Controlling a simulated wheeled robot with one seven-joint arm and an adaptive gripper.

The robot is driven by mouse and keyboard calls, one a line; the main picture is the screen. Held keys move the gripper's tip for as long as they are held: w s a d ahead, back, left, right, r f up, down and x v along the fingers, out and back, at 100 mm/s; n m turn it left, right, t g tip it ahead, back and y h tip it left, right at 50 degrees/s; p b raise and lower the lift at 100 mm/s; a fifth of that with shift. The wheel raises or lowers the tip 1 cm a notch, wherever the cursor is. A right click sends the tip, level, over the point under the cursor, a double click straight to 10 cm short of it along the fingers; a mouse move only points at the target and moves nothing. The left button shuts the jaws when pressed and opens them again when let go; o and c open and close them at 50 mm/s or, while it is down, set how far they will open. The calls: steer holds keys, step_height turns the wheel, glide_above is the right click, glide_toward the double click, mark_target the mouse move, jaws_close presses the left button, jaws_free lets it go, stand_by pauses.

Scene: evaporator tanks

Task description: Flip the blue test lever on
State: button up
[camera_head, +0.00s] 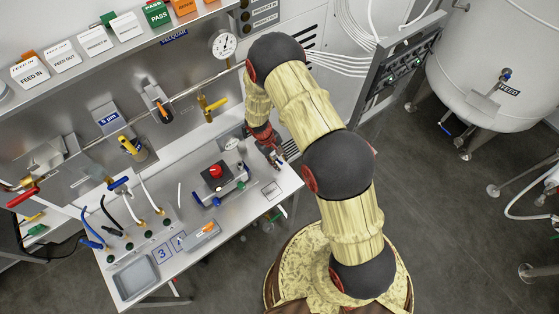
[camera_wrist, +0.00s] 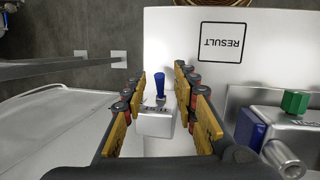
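The blue test lever (camera_wrist: 160,84) stands on a small light-grey box marked TEST (camera_wrist: 155,123) in the wrist view. The lever points toward the top of that picture. My gripper (camera_wrist: 161,74) is open, with one yellow-padded finger on each side of the lever and box. I see gaps on both sides, and nothing is held. In the head view my gripper (camera_head: 272,156) is low at the right end of the bench, and I cannot make out the lever there.
A fixture with a red button (camera_head: 215,171) stands left of my gripper. Its blue and green parts (camera_wrist: 250,130) are close to the right finger in the wrist view. A RESULT label (camera_wrist: 221,42) lies flat on the bench (camera_head: 258,205). A gauge (camera_head: 224,43) is behind.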

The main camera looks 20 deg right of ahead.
steer(key=v, duration=1.1)
steer(key=shift+r, duration=0.4)
steer(key=s+d+r+m+t+y+b, duration=0.1)
steer(key=s+r+t+b, duration=0.1)
steer(key=s+r+b, duration=0.3)
steer(key=s+d+r+m+t+y+b, duration=0.1)
steer(key=s+r+t+b, duration=0.2)
steer(key=s+b, duration=0.8)
steer(key=s+d+r+m+t+y+b, duration=0.1)
steer(key=s+r+m+t+b, duration=0.1)
steer(key=s+r+b, duration=0.5)
steer(key=s+b, duration=0.1)
steer(key=b, duration=0.3)
